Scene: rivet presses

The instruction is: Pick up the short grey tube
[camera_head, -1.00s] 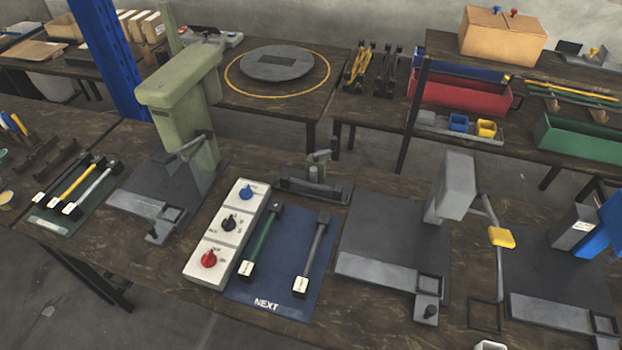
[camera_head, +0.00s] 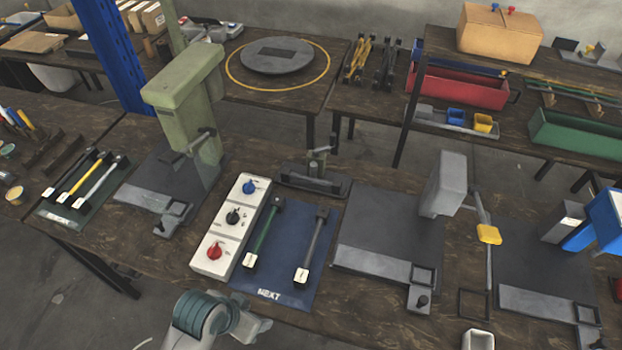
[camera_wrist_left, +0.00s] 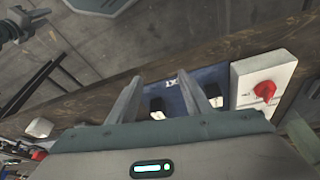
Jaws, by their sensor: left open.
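A grey tube (camera_head: 314,246) with dark end blocks and a white tag lies on the blue NEXT mat (camera_head: 284,263), right of a green tube (camera_head: 263,233). Another, paler grey tube (camera_head: 96,185) lies on the green mat at the left. I cannot tell from the pictures which is called short. My left gripper (camera_head: 258,326) is at the bottom of the head view, in front of the blue mat's near edge. In the wrist view the gripper (camera_wrist_left: 162,84) is open and empty, its fingers apart before the mat; the tubes are mostly hidden there.
A white control box (camera_head: 229,228) with three knobs stands left of the mat. A green press (camera_head: 185,95) stands behind it, a grey press (camera_head: 446,185) to the right, and a small dark fixture (camera_head: 314,180) behind the mat.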

